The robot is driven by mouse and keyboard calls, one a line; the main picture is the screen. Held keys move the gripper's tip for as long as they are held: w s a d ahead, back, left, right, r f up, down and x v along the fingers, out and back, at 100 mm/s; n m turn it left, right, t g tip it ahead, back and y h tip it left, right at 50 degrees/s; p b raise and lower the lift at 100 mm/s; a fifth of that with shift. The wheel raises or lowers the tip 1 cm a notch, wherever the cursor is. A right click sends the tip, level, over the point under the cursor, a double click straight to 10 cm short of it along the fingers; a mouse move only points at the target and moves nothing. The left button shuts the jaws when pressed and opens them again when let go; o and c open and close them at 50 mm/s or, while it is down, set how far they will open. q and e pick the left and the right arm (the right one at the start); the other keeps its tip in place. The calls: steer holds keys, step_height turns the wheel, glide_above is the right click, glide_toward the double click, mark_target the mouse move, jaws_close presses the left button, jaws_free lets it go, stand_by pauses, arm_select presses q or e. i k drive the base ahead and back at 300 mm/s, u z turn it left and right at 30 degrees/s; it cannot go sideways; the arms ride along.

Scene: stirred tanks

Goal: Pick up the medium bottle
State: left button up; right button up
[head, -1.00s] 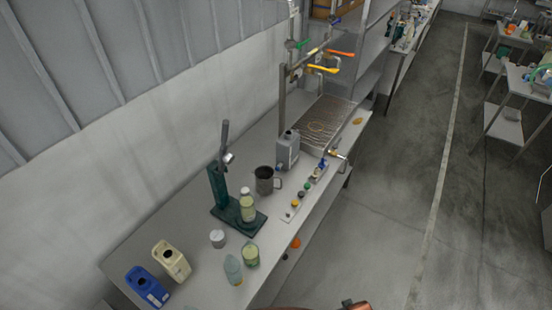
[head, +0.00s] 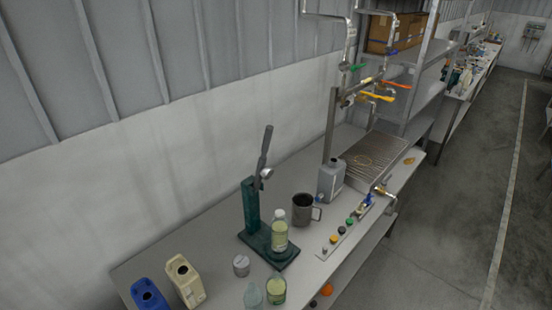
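Several bottles and containers stand on the grey bench, and I cannot tell for sure which is the medium bottle. A bottle with yellowish liquid and a pale cap (head: 279,230) stands upright on the base of the green press. A wider jar with yellow-green content (head: 276,289) stands in front of the press. A pale clear bottle (head: 253,296) is just left of it, cut by the bottom edge. Neither of my grippers shows in the head view now.
The green lever press (head: 252,208) stands mid-bench. Around it are a dark metal mug (head: 303,210), a grey canister (head: 330,181), a small grey lidded pot (head: 241,265), a cream jug (head: 185,281) and a blue jug (head: 149,295). A button panel (head: 341,236) lies along the front edge.

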mark_target(279, 229)
steer(key=u, duration=2.35)
steer(key=k, duration=0.9)
steer(key=z, duration=1.05)
